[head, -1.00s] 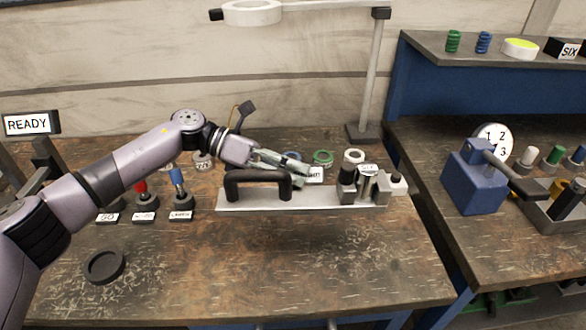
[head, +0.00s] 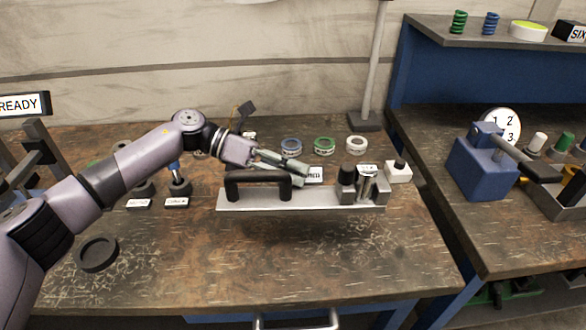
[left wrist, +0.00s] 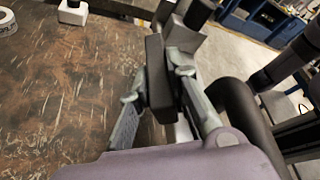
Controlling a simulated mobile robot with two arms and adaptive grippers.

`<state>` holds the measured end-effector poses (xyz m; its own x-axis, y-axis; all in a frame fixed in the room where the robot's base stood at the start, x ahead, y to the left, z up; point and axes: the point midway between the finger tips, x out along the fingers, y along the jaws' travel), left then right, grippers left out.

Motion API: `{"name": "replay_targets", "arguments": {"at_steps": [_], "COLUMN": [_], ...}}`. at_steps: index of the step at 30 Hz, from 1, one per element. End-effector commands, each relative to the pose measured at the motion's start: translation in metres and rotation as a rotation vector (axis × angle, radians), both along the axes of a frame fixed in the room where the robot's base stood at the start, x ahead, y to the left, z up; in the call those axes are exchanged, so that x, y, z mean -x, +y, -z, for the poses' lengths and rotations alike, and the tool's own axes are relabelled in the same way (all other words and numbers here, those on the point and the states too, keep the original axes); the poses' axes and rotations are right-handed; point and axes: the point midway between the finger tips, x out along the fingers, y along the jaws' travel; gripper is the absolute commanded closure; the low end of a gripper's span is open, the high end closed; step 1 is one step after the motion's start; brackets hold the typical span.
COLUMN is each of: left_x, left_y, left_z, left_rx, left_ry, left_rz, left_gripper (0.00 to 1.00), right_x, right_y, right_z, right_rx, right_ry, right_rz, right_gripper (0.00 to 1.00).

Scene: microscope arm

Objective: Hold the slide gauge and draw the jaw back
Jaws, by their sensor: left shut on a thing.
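The slide gauge (head: 318,200) is a flat silver bar with a black arched handle (head: 258,177) at its left. At its right end are a black knob (head: 346,183) and a silver jaw block (head: 372,188). My left gripper (head: 303,172) is at the gauge's back side, right of the handle. In the left wrist view its fingers (left wrist: 158,90) are shut on a dark flat piece (left wrist: 157,75) of the gauge, with the black handle (left wrist: 242,105) beside it. The fingertips are partly hidden. My right gripper is in neither view.
Blue (head: 291,146), green (head: 324,146) and white (head: 357,145) rings lie behind the gauge. A black dish (head: 97,253) lies front left. The front of the bench is clear.

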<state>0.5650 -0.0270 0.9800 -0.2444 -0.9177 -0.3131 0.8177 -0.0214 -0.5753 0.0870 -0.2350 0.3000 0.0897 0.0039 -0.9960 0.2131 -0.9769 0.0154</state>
Motion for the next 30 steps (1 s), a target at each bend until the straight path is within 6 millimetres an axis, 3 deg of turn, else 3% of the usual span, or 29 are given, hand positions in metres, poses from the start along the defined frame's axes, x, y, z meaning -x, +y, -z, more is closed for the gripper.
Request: {"name": "replay_targets", "arguments": {"at_steps": [30], "left_x": [0.0], "left_y": [0.0], "left_z": [0.046], "left_rx": [0.012], "left_ry": [0.0], "left_rz": [0.0], "left_gripper": [1.0], "right_x": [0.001], "right_y": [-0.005], "right_z": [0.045], "right_rx": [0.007], "right_ry": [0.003], "right_rz": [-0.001], "right_gripper": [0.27]}}
